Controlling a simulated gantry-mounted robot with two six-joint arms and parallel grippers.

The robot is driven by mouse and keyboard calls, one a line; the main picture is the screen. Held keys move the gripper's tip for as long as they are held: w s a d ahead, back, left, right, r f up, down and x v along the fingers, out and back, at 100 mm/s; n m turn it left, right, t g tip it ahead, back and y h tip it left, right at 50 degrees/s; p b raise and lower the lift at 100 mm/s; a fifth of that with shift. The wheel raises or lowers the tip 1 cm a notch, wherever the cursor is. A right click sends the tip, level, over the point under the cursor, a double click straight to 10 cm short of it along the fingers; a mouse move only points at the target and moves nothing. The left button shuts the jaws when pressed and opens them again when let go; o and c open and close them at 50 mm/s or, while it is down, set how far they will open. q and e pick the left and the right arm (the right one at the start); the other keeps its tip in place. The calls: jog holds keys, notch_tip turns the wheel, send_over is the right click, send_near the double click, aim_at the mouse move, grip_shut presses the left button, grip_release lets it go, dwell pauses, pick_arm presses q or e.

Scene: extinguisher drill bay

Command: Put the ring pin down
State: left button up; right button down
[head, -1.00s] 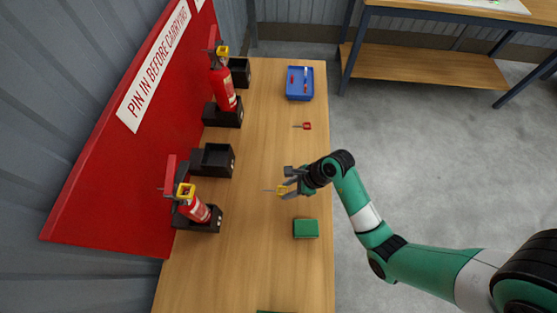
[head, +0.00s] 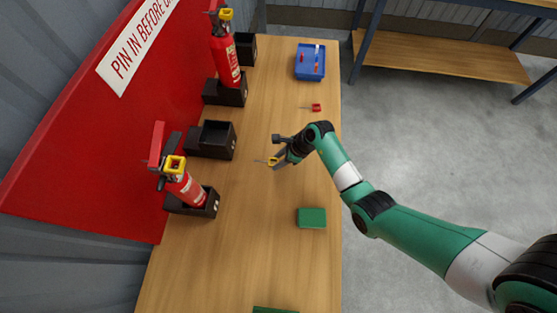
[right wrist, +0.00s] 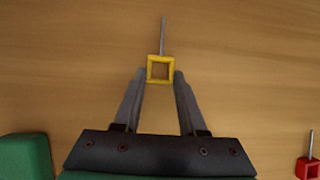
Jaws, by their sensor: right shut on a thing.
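A ring pin (head: 272,161) with a square yellow ring and a thin grey rod is held over the bare middle of the wooden table. My right gripper (head: 277,160) is shut on its yellow ring. The right wrist view shows the ring (right wrist: 160,57) between my fingertips (right wrist: 160,73), with the rod pointing away from the gripper. I cannot tell whether the pin touches the wood. My left gripper is not in view.
A red pin (head: 316,107), blue tray (head: 310,62) and green block (head: 312,218) lie along the right. Bare wood surrounds my gripper.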

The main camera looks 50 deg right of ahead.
jog(key=shift+f, duration=0.1)
jog(key=shift+c, duration=2.3)
grip_release()
jog(key=shift+r, duration=0.4)
jog(key=p+v, duration=0.5)
jog(key=v, duration=0.6)
jog(key=shift+r+p, duration=0.3)
jog(key=shift+p, duration=0.1)
jog(key=shift+s+d, duration=0.15)
